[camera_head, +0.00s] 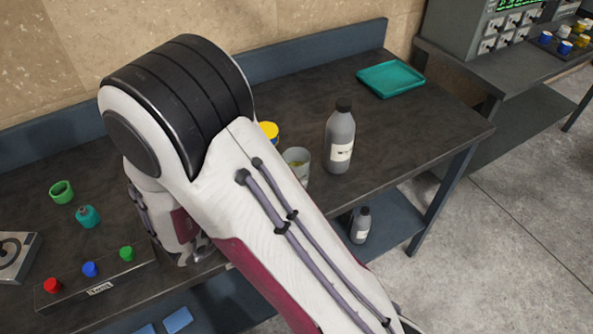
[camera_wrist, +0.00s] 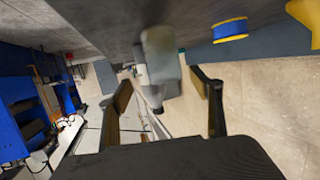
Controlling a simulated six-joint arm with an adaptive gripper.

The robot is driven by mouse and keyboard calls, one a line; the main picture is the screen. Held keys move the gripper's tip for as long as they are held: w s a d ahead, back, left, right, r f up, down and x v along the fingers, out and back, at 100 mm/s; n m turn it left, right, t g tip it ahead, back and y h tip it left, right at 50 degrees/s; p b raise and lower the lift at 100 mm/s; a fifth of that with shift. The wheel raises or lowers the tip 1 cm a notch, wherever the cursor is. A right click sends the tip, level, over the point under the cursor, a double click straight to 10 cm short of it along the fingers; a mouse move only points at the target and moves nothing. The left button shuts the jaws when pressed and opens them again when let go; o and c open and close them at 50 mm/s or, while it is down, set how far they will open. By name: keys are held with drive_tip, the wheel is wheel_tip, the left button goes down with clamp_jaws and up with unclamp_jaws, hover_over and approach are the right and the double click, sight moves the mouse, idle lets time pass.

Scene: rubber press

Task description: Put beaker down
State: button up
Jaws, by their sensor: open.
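The beaker (camera_head: 298,157) is a pale, translucent cup standing upright on the dark table, its left and lower part hidden by my arm. In the wrist view, which is turned upside down, the beaker (camera_wrist: 161,55) appears with its base at the table surface. My gripper (camera_wrist: 162,82) is open, with one finger on each side of the beaker in the picture and visible gaps to both. I cannot tell how deep the beaker sits between the fingers. My gripper is hidden behind my arm in the head view.
A grey bottle (camera_head: 340,140) stands just right of the beaker. A yellow-topped item (camera_head: 268,130) is behind it, partly hidden. A teal tray (camera_head: 391,79) lies at the back right. A button box (camera_head: 92,279) and green parts (camera_head: 62,192) are at the left. The right front tabletop is clear.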

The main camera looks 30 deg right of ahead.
sight(304, 159)
drive_tip(key=shift+x, duration=1.05)
drive_tip(key=shift+w+x, duration=0.15)
drive_tip(key=shift+x, duration=1.15)
drive_tip(key=shift+w+x, duration=0.15)
drive_tip(key=shift+x, duration=1.15)
drive_tip(key=shift+a, duration=0.1)
drive_tip(key=shift+r, duration=0.1)
drive_tip(key=c, duration=1.4)
drive_tip(key=shift+r, duration=0.35)
drive_tip(key=shift+c, duration=0.2)
wheel_tip(304, 159, up, 9)
drive_tip(key=shift+r, duration=0.15)
